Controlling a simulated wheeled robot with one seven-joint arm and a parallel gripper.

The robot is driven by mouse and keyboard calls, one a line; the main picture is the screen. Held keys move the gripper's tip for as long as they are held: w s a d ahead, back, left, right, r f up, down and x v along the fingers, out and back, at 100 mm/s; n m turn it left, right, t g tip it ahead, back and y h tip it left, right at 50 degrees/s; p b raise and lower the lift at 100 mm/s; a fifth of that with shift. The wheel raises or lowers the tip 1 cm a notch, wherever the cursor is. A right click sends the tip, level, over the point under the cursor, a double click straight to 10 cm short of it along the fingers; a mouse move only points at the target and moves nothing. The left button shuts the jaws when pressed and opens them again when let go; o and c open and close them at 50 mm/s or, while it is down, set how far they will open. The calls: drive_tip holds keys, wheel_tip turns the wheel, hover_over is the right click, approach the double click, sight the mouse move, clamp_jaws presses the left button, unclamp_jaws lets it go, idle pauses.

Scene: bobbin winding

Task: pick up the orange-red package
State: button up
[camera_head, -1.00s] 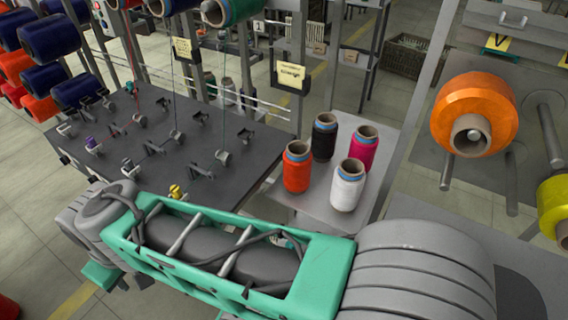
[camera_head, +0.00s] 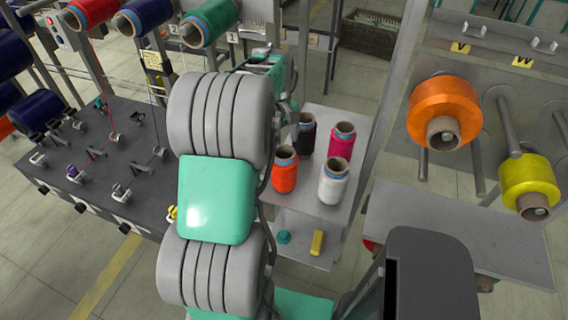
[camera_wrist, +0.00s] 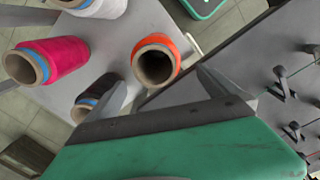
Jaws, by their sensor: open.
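The orange-red package (camera_head: 285,172) stands upright on a small grey shelf (camera_head: 330,225), with a brown tube at its top. In the wrist view the orange-red package (camera_wrist: 174,50) is seen from above, its open tube facing the camera. My gripper (camera_wrist: 163,77) is open, and its two fingers reach toward the package from either side in the picture. I cannot tell whether the package is between them or how far off it is. No contact is visible. In the head view the fingers are hidden by my arm.
Black (camera_head: 305,135), magenta (camera_head: 341,142) and white (camera_head: 333,180) packages stand close by on the same shelf. A larger orange package (camera_head: 443,108) and a yellow one (camera_head: 528,185) hang on pegs at right. The dark winding machine (camera_head: 100,150) is at left.

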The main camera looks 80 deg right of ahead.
sight(274, 163)
drive_tip(key=shift+s+f, duration=0.95)
drive_tip(key=shift+s, duration=0.3)
drive_tip(key=f, duration=0.2)
drive_tip(key=f+p, duration=0.1)
drive_tip(key=f, duration=0.1)
drive_tip(key=w+f+p, duration=0.1)
drive_tip(key=f, duration=0.1)
drive_tip(key=shift+a+f, duration=0.15)
drive_tip(key=shift+f, duration=0.25)
drive_tip(key=shift+r, duration=0.1)
drive_tip(key=c, duration=1.6)
drive_tip(key=shift+r, duration=0.1)
drive_tip(key=shift+r, duration=0.25)
wheel_tip(274, 163, up, 2)
drive_tip(key=shift+r, duration=0.25)
drive_tip(key=a+r, duration=0.1)
drive_tip(key=w+a+r+b, duration=0.2)
drive_tip(key=r, duration=0.1)
drive_tip(key=w+a+r+b, duration=0.2)
drive_tip(key=w+a+r, duration=0.3)
drive_tip(key=a, duration=0.3)
drive_tip(key=shift+w+a+r, duration=0.3)
drive_tip(key=shift+w+r, duration=0.1)
drive_tip(key=shift+w, duration=0.05)
